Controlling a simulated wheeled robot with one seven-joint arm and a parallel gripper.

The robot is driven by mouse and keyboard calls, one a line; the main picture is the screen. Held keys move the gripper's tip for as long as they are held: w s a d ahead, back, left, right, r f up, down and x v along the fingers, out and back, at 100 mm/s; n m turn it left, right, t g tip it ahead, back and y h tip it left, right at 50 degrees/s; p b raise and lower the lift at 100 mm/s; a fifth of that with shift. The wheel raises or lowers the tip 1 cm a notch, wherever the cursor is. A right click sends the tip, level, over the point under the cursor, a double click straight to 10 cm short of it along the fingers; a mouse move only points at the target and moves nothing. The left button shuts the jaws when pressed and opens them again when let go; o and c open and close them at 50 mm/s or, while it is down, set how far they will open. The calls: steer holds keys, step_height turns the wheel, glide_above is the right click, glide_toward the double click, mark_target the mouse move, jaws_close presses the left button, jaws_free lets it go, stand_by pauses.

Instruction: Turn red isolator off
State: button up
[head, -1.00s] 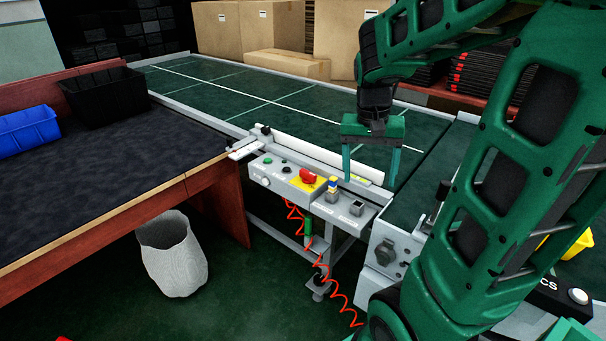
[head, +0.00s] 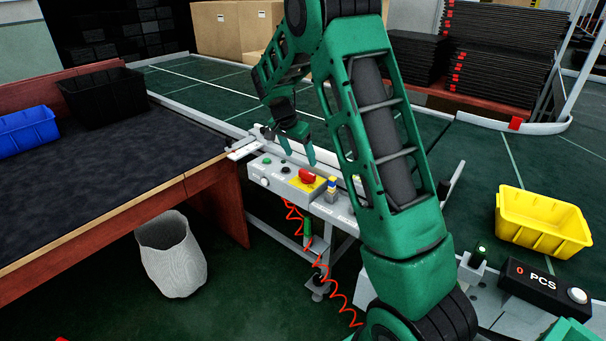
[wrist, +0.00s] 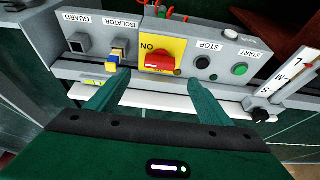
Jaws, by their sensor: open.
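The red isolator knob (head: 307,175) sits on a yellow plate (head: 298,184) on the grey control box (head: 272,172). In the wrist view the red knob (wrist: 158,61) lies crosswise on its yellow plate (wrist: 172,43). "ON" reads upside down beside it; the lettering on its near side is partly hidden by the knob. My gripper (head: 300,158) is open and empty, just above and behind the knob in the head view. In the wrist view its two fingers (wrist: 158,82) point toward the box, one on each side of the knob, apart from it.
The black stop button (wrist: 203,62) and green start button (wrist: 240,68) are near the right finger. A white rail (wrist: 150,101) runs along the box.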

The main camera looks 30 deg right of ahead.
mark_target(307, 173)
steer(key=x, duration=1)
steer(key=shift+s, duration=0.1)
